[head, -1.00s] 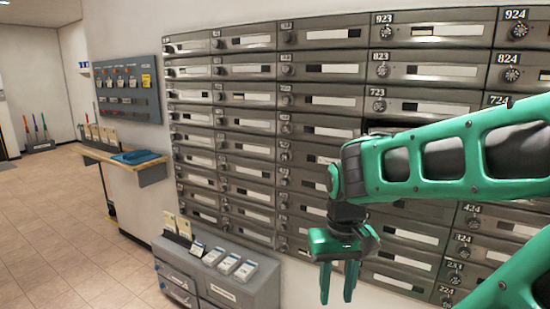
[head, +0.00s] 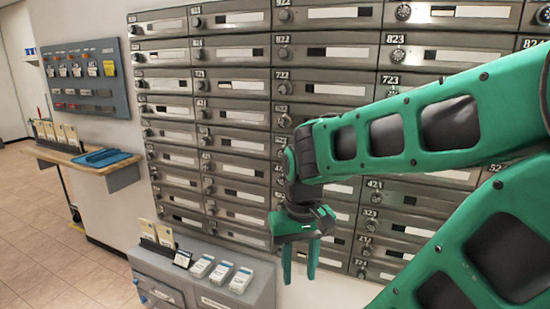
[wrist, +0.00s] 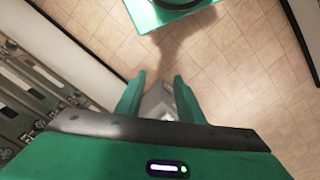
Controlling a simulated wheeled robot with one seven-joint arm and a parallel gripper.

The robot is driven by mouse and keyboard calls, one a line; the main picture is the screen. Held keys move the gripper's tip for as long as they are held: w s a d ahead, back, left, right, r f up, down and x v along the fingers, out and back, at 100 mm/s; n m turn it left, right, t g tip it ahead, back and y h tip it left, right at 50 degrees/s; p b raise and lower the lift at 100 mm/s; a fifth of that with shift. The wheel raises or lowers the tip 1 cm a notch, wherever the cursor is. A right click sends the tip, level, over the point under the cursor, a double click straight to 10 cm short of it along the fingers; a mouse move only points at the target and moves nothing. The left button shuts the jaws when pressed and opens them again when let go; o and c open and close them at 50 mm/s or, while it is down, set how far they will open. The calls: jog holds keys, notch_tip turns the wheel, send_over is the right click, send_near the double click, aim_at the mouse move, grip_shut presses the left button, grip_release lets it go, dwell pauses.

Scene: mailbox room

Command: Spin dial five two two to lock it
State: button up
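A wall of grey metal mailboxes (head: 230,92) fills the middle and right of the head view, with a round dial on each door. In the column of the 722 dial (head: 283,88), the dial 522 falls beside or behind my arm's wrist joint, and I cannot make it out or tell its setting. My gripper (head: 300,268) hangs pointing down in front of the lower mailboxes.
A grey cabinet (head: 200,278) with cards on top stands below the mailboxes. A wooden shelf (head: 72,158) with a blue tray (head: 106,158) juts out at left, under a grey wall panel (head: 85,78). Tiled floor (head: 40,240) is clear at left.

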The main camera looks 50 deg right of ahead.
aim_at(280, 154)
jog(key=shift+o, duration=0.9)
jog(key=shift+s+d+r, duration=0.1)
jog(key=shift+s+r, duration=0.05)
jog(key=shift+s, duration=0.25)
jog(key=w+d+f+n+h, duration=0.2)
jog(key=w+d+n+h, duration=0.3)
jog(key=w+d+n, duration=0.4)
jog(key=w+d+f+n+h, duration=0.3)
jog(key=w+d+n+h, duration=0.2)
jog(key=w+d, duration=0.45)
jog(key=w+d+r+n+t+h, duration=0.2)
jog(key=w+r+n+t+h, duration=0.5)
jog(key=w+r+n, duration=0.7)
jog(key=x, duration=0.9)
jog(key=shift+s+d+r, duration=0.1)
jog(key=shift+d+r, duration=0.15)
jog(key=shift+d, duration=0.2)
jog(key=c, duration=1)
